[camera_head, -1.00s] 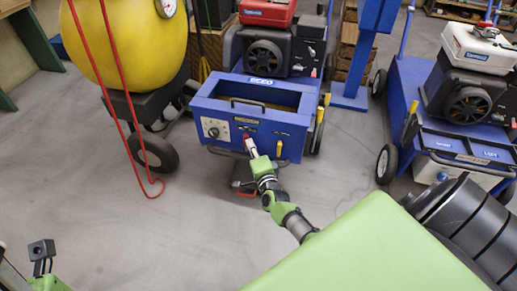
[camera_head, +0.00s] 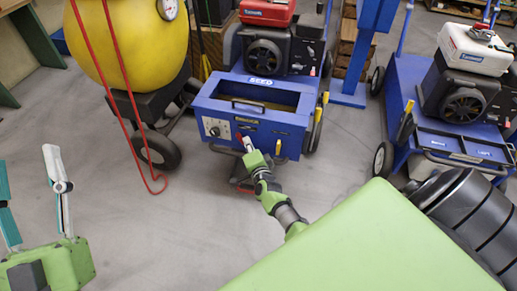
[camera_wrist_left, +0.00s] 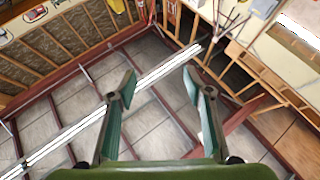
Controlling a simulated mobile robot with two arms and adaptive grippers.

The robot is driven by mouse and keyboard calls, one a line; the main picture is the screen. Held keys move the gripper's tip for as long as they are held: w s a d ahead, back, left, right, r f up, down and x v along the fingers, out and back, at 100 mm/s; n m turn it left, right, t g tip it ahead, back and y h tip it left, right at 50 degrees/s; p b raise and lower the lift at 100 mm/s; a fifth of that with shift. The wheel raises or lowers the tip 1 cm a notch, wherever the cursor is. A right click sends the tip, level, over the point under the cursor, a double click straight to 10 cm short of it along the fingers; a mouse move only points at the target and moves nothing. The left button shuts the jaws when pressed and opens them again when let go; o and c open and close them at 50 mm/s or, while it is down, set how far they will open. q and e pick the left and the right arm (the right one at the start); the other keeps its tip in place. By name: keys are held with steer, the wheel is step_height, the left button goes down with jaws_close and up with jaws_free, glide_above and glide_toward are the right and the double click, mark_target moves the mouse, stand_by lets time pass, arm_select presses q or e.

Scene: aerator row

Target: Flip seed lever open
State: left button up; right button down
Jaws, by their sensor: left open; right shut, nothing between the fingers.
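The blue seed aerator (camera_head: 262,132) with a "SEED" label stands at the centre of the head view. Its front panel has a dial at left, a small red lever (camera_head: 239,136) and a yellow lever (camera_head: 278,147). I cannot tell for sure which one is the seed lever. My right gripper (camera_head: 247,143) is shut at the front panel, just beside the red lever, and partly covers it; contact is unclear. My left gripper (camera_head: 27,160) is open and empty at the lower left, far from the machine. Its spread fingers also show in the left wrist view (camera_wrist_left: 159,85).
A yellow tank (camera_head: 130,45) on a wheeled cart with a hanging red hose (camera_head: 117,105) stands left of the aerator. Another blue machine (camera_head: 445,110) stands at the right, and a blue post (camera_head: 368,45) behind. The grey floor in front is clear.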

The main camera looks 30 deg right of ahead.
steer(key=shift+w+a+r+p, duration=0.1)
steer(key=shift+w+a+p, duration=0.1)
steer(key=shift+p, duration=0.2)
arm_select(q)
step_height(320, 180, down, 6)
steer(key=w+g+y, duration=0.1)
steer(key=w+g, duration=0.1)
steer(key=g, duration=0.1)
steer(key=shift+w+g, duration=0.3)
steer(key=shift+w, duration=0.1)
arm_select(e)
steer(key=shift+w+a, duration=0.1)
arm_select(q)
steer(key=shift+f, duration=0.15)
